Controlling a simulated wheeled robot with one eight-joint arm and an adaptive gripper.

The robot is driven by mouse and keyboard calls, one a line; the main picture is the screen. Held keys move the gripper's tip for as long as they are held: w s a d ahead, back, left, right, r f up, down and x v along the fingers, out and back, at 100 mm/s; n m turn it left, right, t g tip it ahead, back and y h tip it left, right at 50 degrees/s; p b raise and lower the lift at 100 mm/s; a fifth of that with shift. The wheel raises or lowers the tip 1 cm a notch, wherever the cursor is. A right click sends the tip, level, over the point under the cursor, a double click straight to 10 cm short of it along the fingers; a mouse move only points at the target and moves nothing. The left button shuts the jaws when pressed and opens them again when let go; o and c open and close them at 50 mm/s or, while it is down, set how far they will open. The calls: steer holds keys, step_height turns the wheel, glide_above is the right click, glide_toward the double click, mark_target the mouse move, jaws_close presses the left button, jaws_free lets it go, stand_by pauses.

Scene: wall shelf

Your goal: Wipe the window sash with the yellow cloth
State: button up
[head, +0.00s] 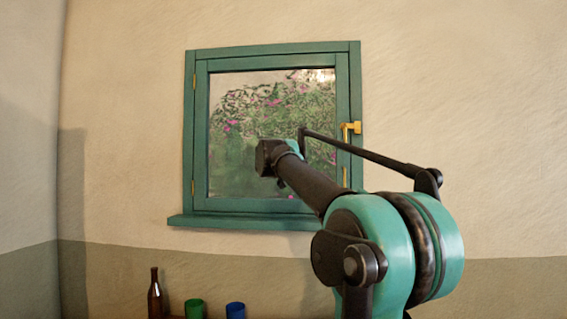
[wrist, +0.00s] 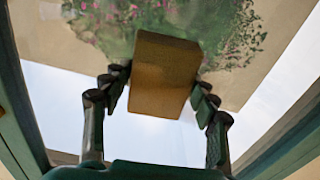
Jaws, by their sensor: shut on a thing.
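The green window sash (head: 202,135) sits shut in its frame on the wall, with a glass pane and a yellow handle (head: 350,128) on its right side. In the wrist view my gripper (wrist: 160,92) is shut on the yellow cloth (wrist: 166,72), which looks like a folded, brownish-yellow block between the two fingers. The sash's side rails (wrist: 20,105) flank the gripper, and the pane is behind the cloth. I cannot tell whether the cloth touches the glass. In the head view my arm covers the pane's lower right part, and the cloth does not show.
A green sill (head: 240,221) juts out below the window. Under it stand a brown bottle (head: 154,295), a green cup (head: 194,308) and a blue cup (head: 235,310) at the bottom edge. The wall around the window is bare.

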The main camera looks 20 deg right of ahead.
mark_target(249, 153)
steer(key=shift+w+a, duration=0.85)
steer(key=shift+a, duration=1.05)
steer(key=shift+w+a, duration=0.8)
steer(key=shift+a, duration=1.15)
steer(key=shift+w+a, duration=0.85)
steer(key=shift+a, duration=1.05)
steer(key=shift+r, duration=1.55)
steer(key=shift+s+d, duration=1.05)
steer(key=shift+d, duration=1.4)
steer(key=shift+s+d, duration=1.05)
steer(key=shift+d, duration=1.4)
steer(key=shift+s+d, duration=1.05)
steer(key=shift+d, duration=1.4)
steer(key=v, duration=0.6)
steer(key=shift+s+a, duration=0.1)
steer(key=shift+v, duration=1.4)
